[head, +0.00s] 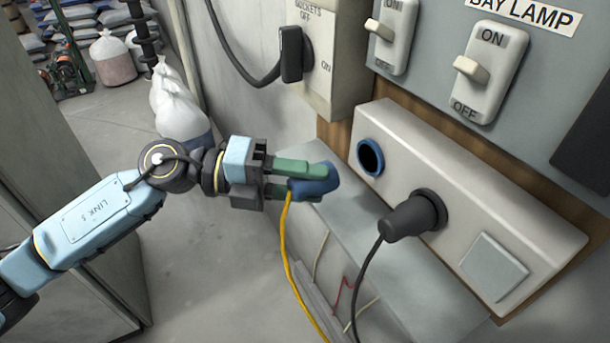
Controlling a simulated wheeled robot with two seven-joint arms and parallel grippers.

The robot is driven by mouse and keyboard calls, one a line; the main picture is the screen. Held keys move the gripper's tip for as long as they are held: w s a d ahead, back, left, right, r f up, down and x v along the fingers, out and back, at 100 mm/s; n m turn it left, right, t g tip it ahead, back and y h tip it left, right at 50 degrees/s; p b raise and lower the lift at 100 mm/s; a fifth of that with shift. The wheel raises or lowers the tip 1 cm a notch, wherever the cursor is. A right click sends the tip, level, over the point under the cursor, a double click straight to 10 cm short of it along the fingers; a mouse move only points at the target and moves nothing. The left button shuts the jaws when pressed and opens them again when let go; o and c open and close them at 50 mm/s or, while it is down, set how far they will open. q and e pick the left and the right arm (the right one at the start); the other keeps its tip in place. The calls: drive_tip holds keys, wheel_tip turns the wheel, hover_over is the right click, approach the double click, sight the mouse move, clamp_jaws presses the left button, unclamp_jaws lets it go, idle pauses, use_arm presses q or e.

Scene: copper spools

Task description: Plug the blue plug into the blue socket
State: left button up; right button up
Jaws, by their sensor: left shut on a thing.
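The blue plug (318,184) with a yellow cable is held in my left gripper (298,180), whose green fingers are shut on it. The plug is in the air over a grey shelf, to the left of the blue socket and apart from it. The blue socket (370,157) is a blue-rimmed dark round hole at the left end of a pale socket box (440,168) on the wall. Nothing is in the socket. My right gripper is not in view.
A black plug (415,216) with a hanging cable sits in the same box, right of the blue socket. A square cover (493,267) is further right. Switches (487,72) are above. The grey shelf (345,215) is below. Another black plug (296,52) is upper left.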

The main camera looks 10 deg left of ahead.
use_arm(q)
drive_tip(key=shift+w+d, duration=0.9)
drive_tip(key=shift+d, duration=0.3)
drive_tip(key=shift+w+d, duration=0.85)
drive_tip(key=shift+d, duration=0.3)
drive_tip(key=shift+w+a+p, duration=0.1)
drive_tip(key=shift+p, duration=0.45)
idle(0.7)
drive_tip(key=shift+w+d, duration=0.3)
drive_tip(key=shift+d, duration=0.1)
idle(0.4)
drive_tip(key=o, duration=1)
drive_tip(key=a+r+b, duration=0.1)
drive_tip(key=a+b, duration=0.1)
drive_tip(key=a, duration=1.1)
drive_tip(key=shift+s+a+r, duration=0.2)
drive_tip(key=shift+s, duration=0.25)
